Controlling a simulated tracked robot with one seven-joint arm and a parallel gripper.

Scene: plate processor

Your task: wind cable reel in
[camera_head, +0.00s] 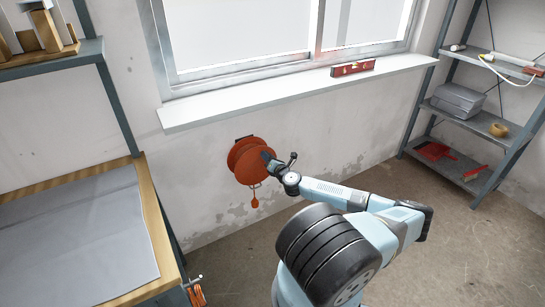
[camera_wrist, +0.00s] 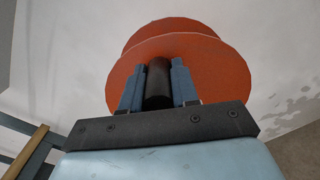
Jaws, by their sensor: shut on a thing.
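The orange cable reel (camera_head: 248,160) is mounted on the wall below the window sill. Its two discs also show in the wrist view (camera_wrist: 205,55). A short orange cable end with a plug (camera_head: 254,202) hangs below the reel. My gripper (camera_wrist: 157,82) is at the front of the reel, shut on a dark cylindrical handle (camera_wrist: 158,85) between its two blue fingers. In the head view my gripper (camera_head: 268,158) covers part of the reel's right side, and the handle is hidden there.
A workbench (camera_head: 148,215) with a grey sheet stands at the left. The white window sill (camera_head: 290,92) juts out above the reel and bears a red level (camera_head: 353,68). A metal shelf (camera_head: 478,118) stands at the right. The floor between is clear.

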